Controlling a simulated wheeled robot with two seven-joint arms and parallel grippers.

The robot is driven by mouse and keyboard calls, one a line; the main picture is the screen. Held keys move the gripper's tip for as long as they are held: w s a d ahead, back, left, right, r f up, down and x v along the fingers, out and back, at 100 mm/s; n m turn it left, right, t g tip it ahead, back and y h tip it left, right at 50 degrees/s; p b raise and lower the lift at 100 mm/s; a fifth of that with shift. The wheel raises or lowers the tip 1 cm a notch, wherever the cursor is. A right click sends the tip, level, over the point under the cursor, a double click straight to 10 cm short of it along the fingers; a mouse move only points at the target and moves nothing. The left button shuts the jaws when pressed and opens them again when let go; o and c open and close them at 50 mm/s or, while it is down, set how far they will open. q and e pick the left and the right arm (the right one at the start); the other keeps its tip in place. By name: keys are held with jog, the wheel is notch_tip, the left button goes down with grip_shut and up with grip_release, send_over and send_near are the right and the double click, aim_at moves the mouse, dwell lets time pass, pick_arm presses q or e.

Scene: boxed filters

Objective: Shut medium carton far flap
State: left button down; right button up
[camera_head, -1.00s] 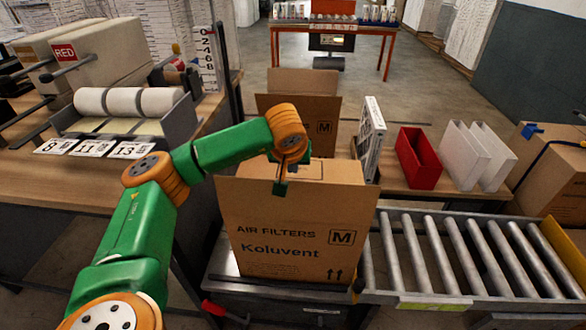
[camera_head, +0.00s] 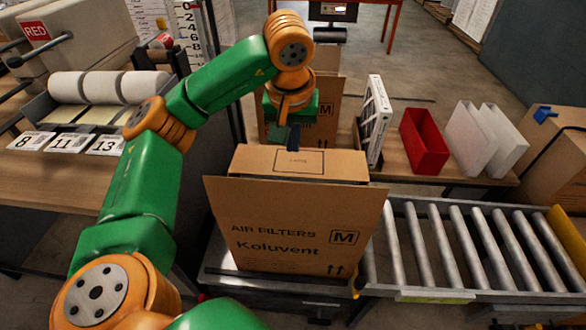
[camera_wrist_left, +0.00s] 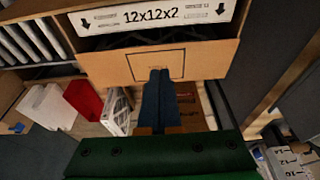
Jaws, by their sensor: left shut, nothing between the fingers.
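The medium carton (camera_head: 290,235) stands at the end of the roller conveyor, its printed near panel facing me. Behind that panel is a brown flap (camera_head: 250,160) with an outlined rectangle; its exact tilt is hard to judge. In the left wrist view, the flap (camera_wrist_left: 105,66) lies beside a white filter box (camera_wrist_left: 200,14) marked 12x12x2, with a dark gap between them. My left gripper (camera_head: 293,137) is shut and empty at the flap's far edge. Its blue fingers (camera_wrist_left: 161,76) overlap the outlined rectangle in the wrist view; contact cannot be told. My right gripper is out of view.
Another M carton (camera_head: 328,100) stands behind. To the right are a white framed filter (camera_head: 377,120), a red bin (camera_head: 424,143) and white boxes (camera_head: 468,135). Conveyor rollers (camera_head: 455,240) are bare. A bench (camera_head: 60,180) with white rolls (camera_head: 105,87) is at left.

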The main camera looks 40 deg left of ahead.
pick_arm(q)
send_over(292, 174)
jog(key=f, duration=0.7)
jog(key=shift+s+d+f, duration=0.1)
jog(key=shift+s+d, duration=0.15)
jog(key=shift+s+d+f, duration=0.1)
jog(key=shift+s+f, duration=0.05)
jog(key=shift+f, duration=0.6)
jog(key=shift+f+b, duration=0.6)
jog(key=shift+f, duration=0.25)
jog(key=shift+s+d, duration=0.15)
jog(key=shift+s, duration=0.1)
jog(key=shift+s+d+r, duration=0.1)
jog(key=shift+s+r, duration=0.05)
jog(key=shift+r, duration=0.05)
jog(key=shift+r, duration=0.1)
